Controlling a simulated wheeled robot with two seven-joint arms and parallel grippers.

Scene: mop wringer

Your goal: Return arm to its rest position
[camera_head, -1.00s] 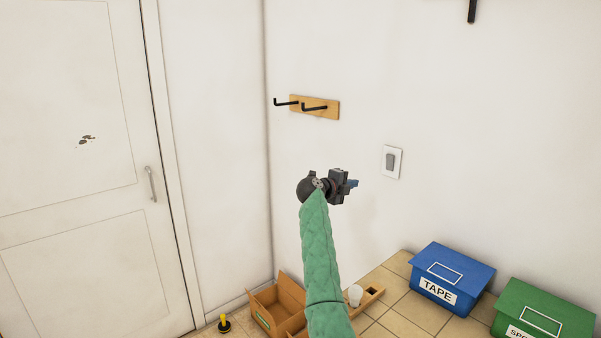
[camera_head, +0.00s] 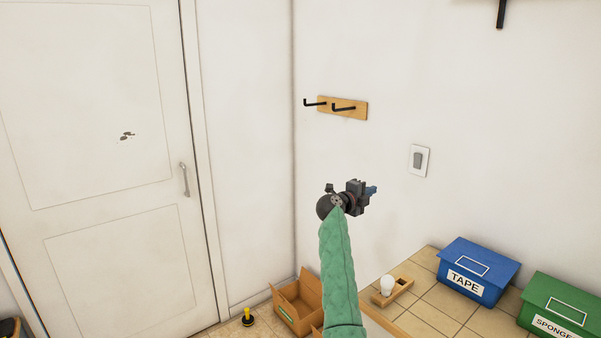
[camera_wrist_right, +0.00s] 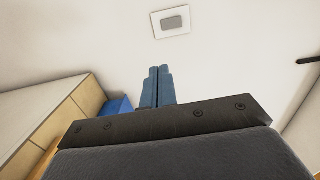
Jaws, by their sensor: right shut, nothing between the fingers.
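My right arm, in a green sleeve, reaches up in the head view. My right gripper (camera_head: 371,190) is in the air in front of the white wall, below and left of a light switch (camera_head: 419,160). Its two blue fingers (camera_wrist_right: 157,86) are together in the right wrist view, with nothing between them. The switch also shows ahead of the fingers in the right wrist view (camera_wrist_right: 174,23). My left gripper is in neither view.
A wooden rack (camera_head: 351,108) with black hooks is on the wall above. A blue TAPE box (camera_head: 478,270) and a green box (camera_head: 562,305) stand on the tiled counter (camera_head: 427,308). A bulb (camera_head: 387,285) is in a wooden holder. A cardboard box (camera_head: 299,300) and a door (camera_head: 90,165) are left.

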